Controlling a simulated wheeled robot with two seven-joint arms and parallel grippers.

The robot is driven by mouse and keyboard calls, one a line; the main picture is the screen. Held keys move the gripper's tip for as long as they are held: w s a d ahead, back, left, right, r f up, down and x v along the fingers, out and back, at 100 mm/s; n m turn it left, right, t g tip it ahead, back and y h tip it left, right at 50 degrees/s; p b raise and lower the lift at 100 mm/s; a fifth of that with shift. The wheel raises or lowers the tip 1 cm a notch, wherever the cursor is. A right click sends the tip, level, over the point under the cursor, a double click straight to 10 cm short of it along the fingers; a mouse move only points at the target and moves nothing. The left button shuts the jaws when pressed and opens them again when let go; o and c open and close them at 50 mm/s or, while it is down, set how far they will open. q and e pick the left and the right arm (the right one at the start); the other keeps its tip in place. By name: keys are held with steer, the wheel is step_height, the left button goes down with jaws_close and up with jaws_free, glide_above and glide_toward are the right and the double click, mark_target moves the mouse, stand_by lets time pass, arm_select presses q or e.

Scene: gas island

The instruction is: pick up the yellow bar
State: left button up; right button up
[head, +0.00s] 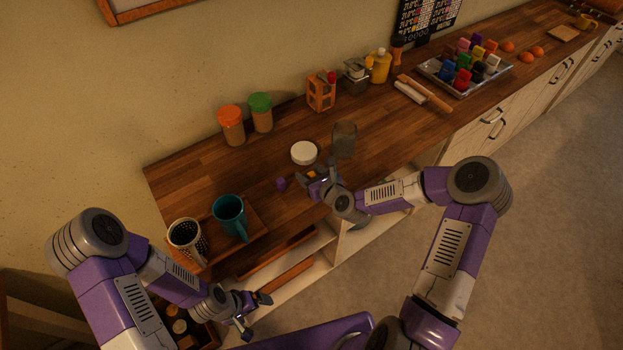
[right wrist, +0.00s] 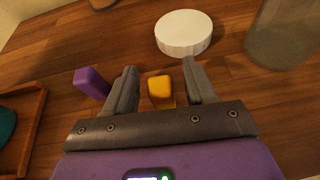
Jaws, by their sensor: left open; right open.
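The yellow bar (right wrist: 160,88) stands on the wooden counter between the two spread fingers of my right gripper (right wrist: 159,68) in the right wrist view. Its lower part is partly hidden by the gripper body, and I cannot tell whether a finger touches it. In the head view a small bit of the yellow bar (head: 311,174) shows at my right gripper (head: 313,181), which is low over the counter's front part. My left gripper (head: 256,308) is open and empty, in front of the counter near the lower shelves.
A purple block (right wrist: 91,82) stands just left of the right gripper. A white round lid (right wrist: 184,33) and a glass jar (right wrist: 285,32) are beyond it. A teal mug (head: 229,214) and a patterned mug (head: 187,240) stand at the counter's left end.

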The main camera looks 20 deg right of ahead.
steer(key=shift+w+a+f, duration=0.2)
steer(key=shift+w, duration=0.3)
jaws_close()
step_height(320, 180, up, 10)
steer(key=p, duration=0.2)
stand_by(0.4)
